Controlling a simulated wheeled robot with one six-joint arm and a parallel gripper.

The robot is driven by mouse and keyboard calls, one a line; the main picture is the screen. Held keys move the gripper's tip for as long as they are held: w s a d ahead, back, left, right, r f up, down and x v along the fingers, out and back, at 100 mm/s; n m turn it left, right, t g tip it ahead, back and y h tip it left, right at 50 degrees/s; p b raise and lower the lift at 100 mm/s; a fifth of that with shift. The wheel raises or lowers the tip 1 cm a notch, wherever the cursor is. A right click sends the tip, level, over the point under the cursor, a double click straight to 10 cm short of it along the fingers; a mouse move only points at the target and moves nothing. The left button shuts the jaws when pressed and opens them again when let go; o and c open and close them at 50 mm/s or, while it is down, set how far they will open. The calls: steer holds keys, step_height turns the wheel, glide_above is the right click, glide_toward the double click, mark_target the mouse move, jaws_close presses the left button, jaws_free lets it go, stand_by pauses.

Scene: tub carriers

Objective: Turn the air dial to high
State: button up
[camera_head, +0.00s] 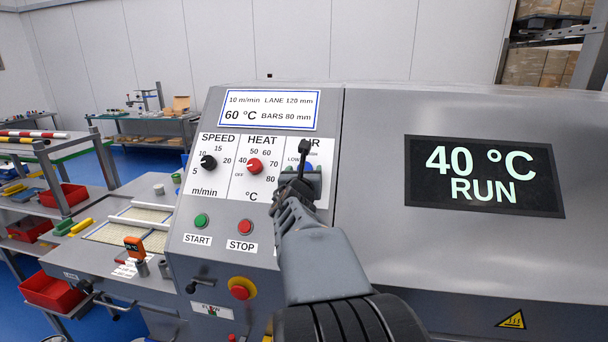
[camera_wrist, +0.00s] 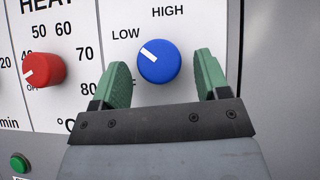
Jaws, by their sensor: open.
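The air dial is a blue round knob (camera_wrist: 158,61) with a white mark. The mark points up and left, toward LOW (camera_wrist: 126,34); HIGH (camera_wrist: 167,11) is printed above the knob. My gripper (camera_wrist: 160,72) is open, with one green-padded finger on each side of the knob. A gap shows between each finger and the knob in the wrist view. Whether the fingertips reach its depth I cannot tell. In the head view my gripper (camera_head: 301,173) is in front of the AIR label and hides most of the dial.
The red heat knob (camera_wrist: 43,69) is close left of the dial, pointing near OFF. The black speed knob (camera_head: 208,162) is further left. Green START (camera_head: 201,220) and red STOP (camera_head: 245,226) buttons are below. The display (camera_head: 484,176) reads 40 °C RUN.

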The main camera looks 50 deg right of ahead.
steer(key=shift+c, duration=0.2)
steer(key=c, duration=0.9)
steer(key=shift+m, duration=0.3)
steer(key=shift+w+a+m+g+h, duration=0.15)
steer(key=shift+m+g+h, duration=0.35)
steer(key=shift+m+g, duration=0.6)
steer(key=m+g, duration=0.2)
steer(key=m, duration=0.1)
steer(key=m+g+h, duration=0.1)
steer(key=m, duration=0.1)
steer(key=shift+w, duration=0.25)
steer(key=m+g, duration=0.1)
steer(key=m, duration=0.1)
steer(key=m+g, duration=0.2)
steer(key=shift+w+r+m, duration=0.15)
steer(key=shift+w+m, duration=0.05)
steer(key=shift+m, duration=0.1)
steer(key=shift+w+r+m+g+y+p, duration=0.15)
steer(key=shift+m+g+y, duration=0.15)
steer(key=shift+m+g, duration=0.5)
steer(key=shift+f+m+g+y+p, duration=0.15)
steer(key=shift+m+g+y, duration=0.15)
steer(key=shift+m+g, duration=0.45)
steer(key=shift+r+m, duration=0.1)
steer(key=shift+m, duration=0.25)
